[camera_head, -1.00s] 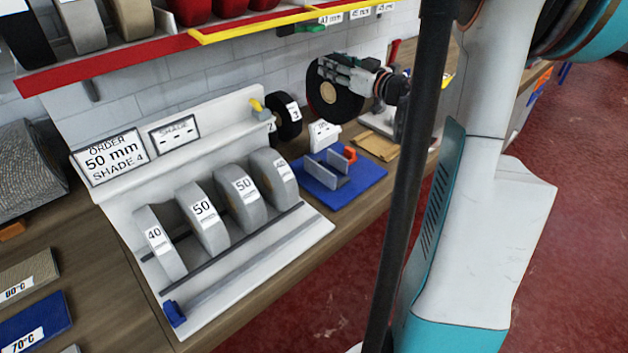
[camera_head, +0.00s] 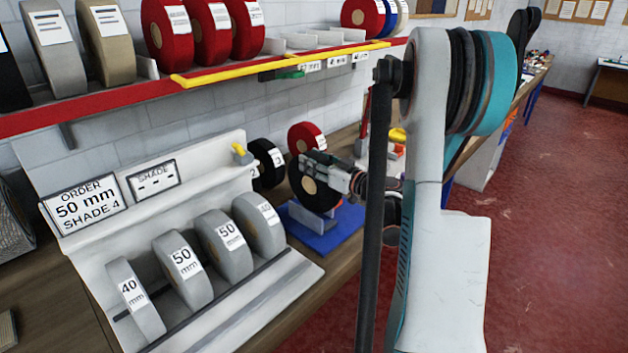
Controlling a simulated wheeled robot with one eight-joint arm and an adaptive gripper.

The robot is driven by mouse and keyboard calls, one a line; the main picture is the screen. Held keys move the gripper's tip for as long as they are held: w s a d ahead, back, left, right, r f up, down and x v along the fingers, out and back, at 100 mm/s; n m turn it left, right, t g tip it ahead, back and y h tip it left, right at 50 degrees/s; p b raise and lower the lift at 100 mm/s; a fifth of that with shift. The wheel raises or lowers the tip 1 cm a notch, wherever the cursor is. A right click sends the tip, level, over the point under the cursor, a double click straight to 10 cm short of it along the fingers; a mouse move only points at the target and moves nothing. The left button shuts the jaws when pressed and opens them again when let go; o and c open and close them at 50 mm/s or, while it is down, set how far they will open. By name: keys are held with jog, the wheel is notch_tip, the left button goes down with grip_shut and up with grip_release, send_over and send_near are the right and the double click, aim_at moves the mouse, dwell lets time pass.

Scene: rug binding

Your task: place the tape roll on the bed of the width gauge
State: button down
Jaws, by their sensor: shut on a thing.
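A black tape roll (camera_head: 317,196) with a tan core is held upright in my gripper (camera_head: 318,170), right of the white rack. My gripper is shut on the roll from its right side. The width gauge has a blue base (camera_head: 342,230) with low grey walls (camera_head: 307,218). The roll is at the gauge's bed, its lower edge just above or between the walls. I cannot tell whether it touches the bed. The roll hides much of the gauge.
A white rack (camera_head: 290,280) holds several grey rolls (camera_head: 180,268). A black roll (camera_head: 267,164) and a red roll (camera_head: 304,139) stand close behind the held roll. A red shelf with a yellow rail (camera_head: 225,74) hangs above. My arm blocks the right of the bench.

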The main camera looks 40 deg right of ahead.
jog(key=shift+f+b, duration=0.7)
jog(key=shift+f, duration=1.55)
jog(key=c, duration=1.1)
grip_release()
jog(key=s, duration=0.4)
jog(key=s+p, duration=0.1)
jog(key=s, duration=0.3)
jog(key=s+d+p, duration=0.1)
jog(key=s, duration=0.3)
